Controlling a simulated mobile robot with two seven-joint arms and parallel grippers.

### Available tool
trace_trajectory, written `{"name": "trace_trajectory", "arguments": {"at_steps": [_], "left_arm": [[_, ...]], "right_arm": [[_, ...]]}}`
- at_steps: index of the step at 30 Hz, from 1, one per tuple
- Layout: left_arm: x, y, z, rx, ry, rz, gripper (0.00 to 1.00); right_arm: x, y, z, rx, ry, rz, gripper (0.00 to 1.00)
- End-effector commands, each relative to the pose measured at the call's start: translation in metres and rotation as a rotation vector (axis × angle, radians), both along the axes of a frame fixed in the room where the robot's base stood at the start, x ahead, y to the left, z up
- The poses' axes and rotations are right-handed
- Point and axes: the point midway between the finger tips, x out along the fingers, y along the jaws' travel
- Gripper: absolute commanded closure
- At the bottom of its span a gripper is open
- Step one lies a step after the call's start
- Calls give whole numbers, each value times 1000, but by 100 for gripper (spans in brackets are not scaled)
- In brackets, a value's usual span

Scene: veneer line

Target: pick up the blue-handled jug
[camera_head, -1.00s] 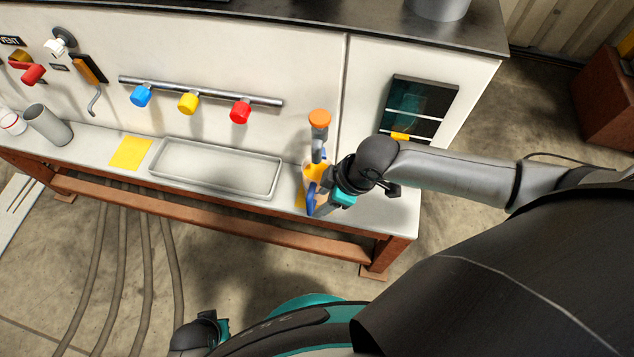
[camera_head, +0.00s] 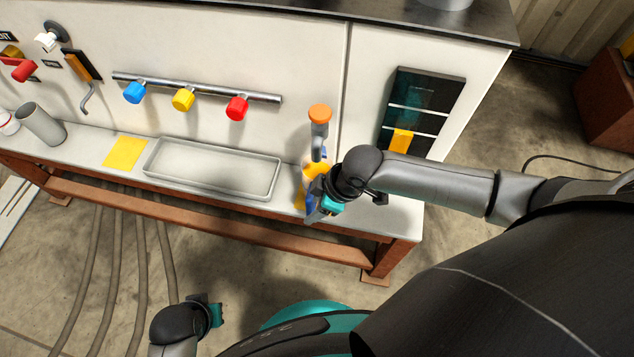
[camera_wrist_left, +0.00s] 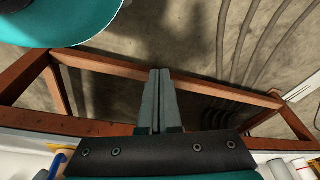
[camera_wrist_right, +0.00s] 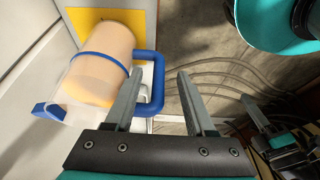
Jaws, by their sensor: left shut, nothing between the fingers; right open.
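The jug (camera_head: 316,172) stands on the bench below an orange-capped spout, partly hidden by my right gripper (camera_head: 313,208). In the right wrist view the jug (camera_wrist_right: 103,65) is clear with orange-tan contents, a blue band and a blue handle (camera_wrist_right: 172,56). My right gripper (camera_wrist_right: 159,72) is open at the handle. My left gripper (camera_head: 216,314) is low in front of the bench, away from the jug. Its fingers (camera_wrist_left: 160,72) are together and empty.
A shallow grey tray (camera_head: 212,190) lies left of the jug, then a yellow square (camera_head: 125,152) and a grey cup (camera_head: 42,124). The orange-capped spout (camera_head: 319,125) overhangs the jug. A rail with coloured knobs (camera_head: 183,99) is on the wall panel.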

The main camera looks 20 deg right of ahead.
Motion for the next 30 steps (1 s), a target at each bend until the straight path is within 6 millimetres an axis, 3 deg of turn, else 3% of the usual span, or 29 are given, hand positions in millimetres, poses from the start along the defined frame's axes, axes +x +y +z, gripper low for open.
{"name": "trace_trajectory", "arguments": {"at_steps": [13,24,30], "left_arm": [[21,-3,41,-9,-68,2,100],[22,-3,47,-11,-74,3,100],[22,-3,47,-11,-74,3,100]], "right_arm": [[8,9,-30,1,0,1,45],[8,10,-33,0,0,1,45],[8,10,-33,0,0,1,66]]}}
